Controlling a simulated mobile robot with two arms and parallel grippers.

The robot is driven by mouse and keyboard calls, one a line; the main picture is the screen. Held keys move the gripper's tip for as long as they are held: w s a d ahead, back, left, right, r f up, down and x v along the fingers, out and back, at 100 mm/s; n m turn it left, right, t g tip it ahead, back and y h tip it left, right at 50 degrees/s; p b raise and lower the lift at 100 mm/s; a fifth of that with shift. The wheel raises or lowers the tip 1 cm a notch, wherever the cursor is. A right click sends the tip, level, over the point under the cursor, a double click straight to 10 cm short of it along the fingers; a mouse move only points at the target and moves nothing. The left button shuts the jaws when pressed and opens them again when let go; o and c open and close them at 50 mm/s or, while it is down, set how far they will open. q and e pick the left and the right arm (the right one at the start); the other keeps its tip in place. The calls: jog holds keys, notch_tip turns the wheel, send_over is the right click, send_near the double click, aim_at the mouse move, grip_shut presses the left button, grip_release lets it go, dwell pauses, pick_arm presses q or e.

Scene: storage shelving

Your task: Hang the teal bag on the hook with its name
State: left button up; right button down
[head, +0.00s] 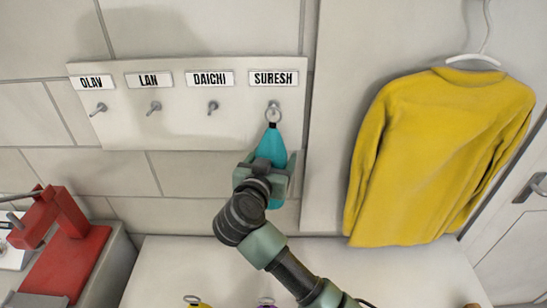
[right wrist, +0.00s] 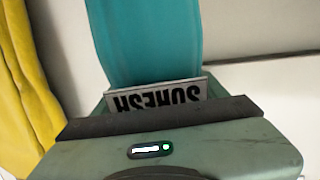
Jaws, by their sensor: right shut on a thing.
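The teal bag (head: 272,143) is upright below the SURESH name plate (head: 273,78) on the white hook board (head: 230,128). The ring (head: 273,115) at its top overlaps the SURESH hook (head: 273,104); I cannot tell whether it is over the hook or just in front. My right gripper (head: 266,168) is shut on the lower part of the bag. In the right wrist view, the bag (right wrist: 150,40) rises from the jaws, and its tag (right wrist: 160,97) reads SURESH upside down. The OLAV, LAN and DAICHI hooks are bare. My left gripper is not in view.
A yellow sweater (head: 440,150) hangs on a hanger to the right. A red stand (head: 70,260) is at lower left. On the pale surface (head: 190,265) below, tops of other ringed items show at the bottom edge. A door handle (head: 530,187) is at far right.

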jog(key=shift+w+d+r, duration=0.15)
jog(key=shift+r, duration=0.05)
jog(key=shift+c, duration=0.2)
grip_release()
jog(key=shift+d+r, duration=0.1)
jog(key=shift+d, duration=0.05)
